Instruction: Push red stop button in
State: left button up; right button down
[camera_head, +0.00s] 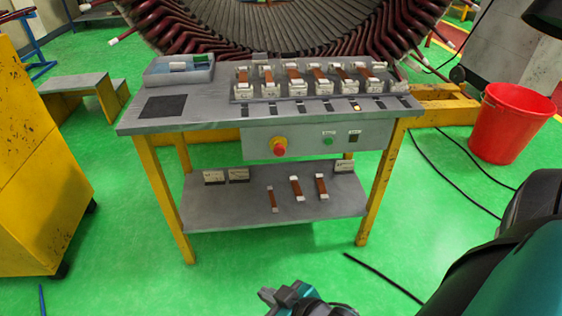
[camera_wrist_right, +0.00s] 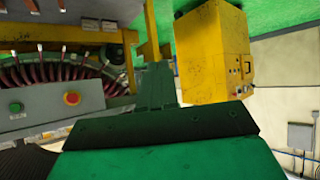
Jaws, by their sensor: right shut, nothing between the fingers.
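The red stop button (camera_head: 280,151) sits on a yellow round base on the grey front panel (camera_head: 258,143) of the workbench. It also shows in the right wrist view (camera_wrist_right: 71,98), at the left. My right gripper (camera_head: 283,296) is at the bottom edge of the head view, low and in front of the bench, well apart from the button. It is shut and empty, and its body is partly cut off by the frame. In the right wrist view the shut fingers (camera_wrist_right: 156,84) point up the picture, right of the button. My left gripper is not in view.
A green button (camera_head: 328,141) is on the same panel. Copper coil pieces (camera_head: 294,78) stand on the bench top, and several lie on the lower shelf (camera_head: 240,208). A yellow cabinet (camera_head: 40,170) stands left, a red bucket (camera_head: 510,122) right. Floor before the bench is clear except a black cable (camera_head: 385,278).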

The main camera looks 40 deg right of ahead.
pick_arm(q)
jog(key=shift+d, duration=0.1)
pick_arm(e)
jog(key=shift+d, duration=0.1)
jog(key=w+d+f+n+t+h+b, duration=0.2)
jog(key=w+d+f+n+h+b, duration=0.15)
jog(key=w+d+n+b, duration=0.7)
pick_arm(q)
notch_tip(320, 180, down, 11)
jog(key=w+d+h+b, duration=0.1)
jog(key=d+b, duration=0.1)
jog(key=b, duration=0.3)
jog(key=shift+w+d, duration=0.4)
pick_arm(e)
jog(key=w+d+r+n+t+h, duration=0.1)
jog(key=w+d+r+n+h, duration=0.2)
jog(key=n, duration=0.5)
jog(key=w+d+r+n+t+h, duration=0.1)
jog(key=w+d+n+h, duration=0.3)
jog(key=n, duration=0.5)
jog(key=shift+w+d+r+t, duration=0.4)
jog(key=shift+w+d+r, duration=0.55)
jog(key=shift+w, duration=0.1)
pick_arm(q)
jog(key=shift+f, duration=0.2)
pick_arm(e)
jog(key=shift+h, duration=0.25)
